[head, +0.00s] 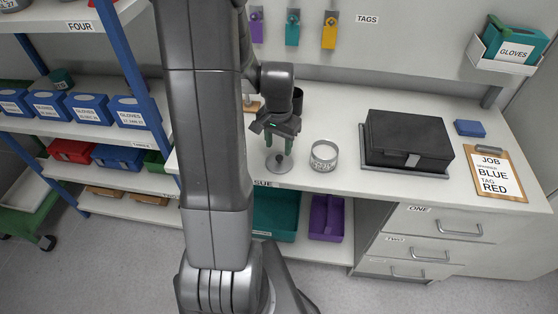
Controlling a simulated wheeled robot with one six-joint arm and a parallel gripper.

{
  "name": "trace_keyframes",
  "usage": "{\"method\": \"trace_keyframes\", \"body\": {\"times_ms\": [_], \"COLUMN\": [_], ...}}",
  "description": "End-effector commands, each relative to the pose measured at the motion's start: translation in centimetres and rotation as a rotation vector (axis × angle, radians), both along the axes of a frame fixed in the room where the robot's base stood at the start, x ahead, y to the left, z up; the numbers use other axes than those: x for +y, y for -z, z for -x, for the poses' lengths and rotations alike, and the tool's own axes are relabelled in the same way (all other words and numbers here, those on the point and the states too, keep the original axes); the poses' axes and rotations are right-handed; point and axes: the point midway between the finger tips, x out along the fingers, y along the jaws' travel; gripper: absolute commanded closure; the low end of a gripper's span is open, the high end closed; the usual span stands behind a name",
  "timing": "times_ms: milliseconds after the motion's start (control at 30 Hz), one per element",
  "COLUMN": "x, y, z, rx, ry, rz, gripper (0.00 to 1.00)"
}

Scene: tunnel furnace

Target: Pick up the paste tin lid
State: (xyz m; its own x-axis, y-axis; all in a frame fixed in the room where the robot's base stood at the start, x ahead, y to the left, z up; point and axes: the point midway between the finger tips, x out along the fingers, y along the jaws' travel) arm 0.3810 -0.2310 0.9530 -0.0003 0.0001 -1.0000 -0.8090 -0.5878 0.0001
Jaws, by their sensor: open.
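A round grey disc with a small knob, which looks like the paste tin lid (280,164), lies flat on the white counter near its front edge. My gripper (279,147) is open and points down right over it. The fingertips are close to the knob; I cannot tell whether they touch it. An open round tin (324,156) with a pale label stands just to the right of the lid. My arm hides the counter to the left.
A black case (408,138) sits on a tray to the right, with a clipboard (495,174) and a blue block (469,128) beyond. A dark cup (297,100) stands behind my gripper. Shelves with blue glove boxes (88,107) are at left. The counter between tin and case is clear.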

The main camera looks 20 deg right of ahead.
Motion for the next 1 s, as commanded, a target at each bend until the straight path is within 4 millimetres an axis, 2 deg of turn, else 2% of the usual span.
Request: {"method": "trace_keyframes", "body": {"times_ms": [167,500,867,1000], "x": [0.0,-0.2,-0.2,-0.2], "y": [0.9,4.7,5.4,5.4], "z": [0.0,0.0,-0.1,-0.1], "rx": [0.002,0.003,0.0,0.0], "ry": [0.0,0.0,0.0,0.0], "rz": [-0.001,-0.002,0.0,0.0], "gripper": [0.54,0.54,0.54,0.8]}}
